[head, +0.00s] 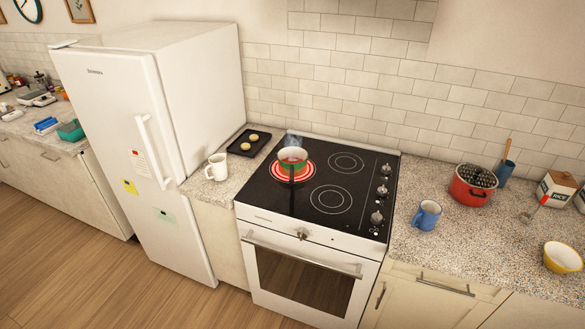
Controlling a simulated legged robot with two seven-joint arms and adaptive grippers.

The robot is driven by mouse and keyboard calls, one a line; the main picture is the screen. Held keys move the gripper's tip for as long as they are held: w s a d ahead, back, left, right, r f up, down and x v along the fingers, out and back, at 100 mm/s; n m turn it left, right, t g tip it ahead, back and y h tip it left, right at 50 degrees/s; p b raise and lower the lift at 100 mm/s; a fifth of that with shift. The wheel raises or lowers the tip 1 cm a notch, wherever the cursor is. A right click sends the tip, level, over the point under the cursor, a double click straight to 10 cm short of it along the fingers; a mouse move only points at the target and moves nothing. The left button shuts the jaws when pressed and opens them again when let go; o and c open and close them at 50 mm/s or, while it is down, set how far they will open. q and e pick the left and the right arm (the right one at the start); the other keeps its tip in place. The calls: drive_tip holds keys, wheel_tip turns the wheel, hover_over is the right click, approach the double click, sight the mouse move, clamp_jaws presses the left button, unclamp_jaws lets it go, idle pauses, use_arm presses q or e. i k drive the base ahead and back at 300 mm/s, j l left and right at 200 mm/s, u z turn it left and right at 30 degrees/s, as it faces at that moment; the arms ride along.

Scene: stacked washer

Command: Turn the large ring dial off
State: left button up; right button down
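The black glass cooktop (265,200) sits on a white stove in the middle of the head view. A column of dark-and-silver knobs runs down its right side: a far one (386,169), a middle one (383,190) and a near one (377,217). I cannot tell their settings or which serves the large ring. Two other rings, a near right one (331,199) and a far one (346,163), are bare and dark. Neither gripper is in view.
A white mug (217,167) and a dark tray (243,148) with round pieces stand left of the cooktop. A blue mug (427,215) stands close to its right edge, with a red pot (473,185) farther right. The oven door (300,278) is closed.

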sight(381, 192)
drive_tip(key=z, duration=0.8)
